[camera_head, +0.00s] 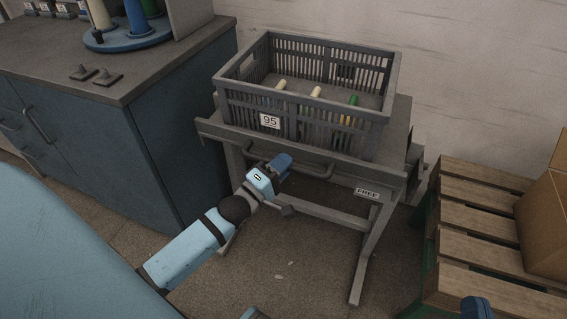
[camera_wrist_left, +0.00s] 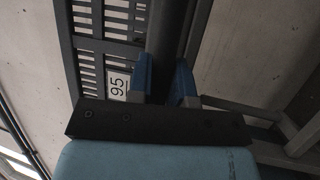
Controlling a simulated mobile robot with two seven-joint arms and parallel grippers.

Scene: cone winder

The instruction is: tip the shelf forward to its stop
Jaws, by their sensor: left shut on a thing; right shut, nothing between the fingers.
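The grey shelf (camera_head: 397,128) is the top of a metal stand, with a bar handle (camera_head: 318,172) along its front. A dark slatted crate (camera_head: 345,117) marked 95 sits on it. It holds a few cones, pale and green. My left gripper (camera_head: 282,163) is shut on the bar handle at its left part; in the left wrist view a dark bar (camera_wrist_left: 174,45) runs between the blue fingers (camera_wrist_left: 165,80). The exact grip is partly hidden by the fingers. My right gripper (camera_head: 478,308) shows only as a blue tip at the bottom edge, away from the shelf.
A FREE label (camera_head: 367,193) is on the stand's front. A blue cabinet (camera_head: 140,140) with a dark worktop stands on the left. Wooden pallets (camera_head: 475,225) and a cardboard box (camera_head: 545,225) are on the right. The floor in front of the stand is mostly clear.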

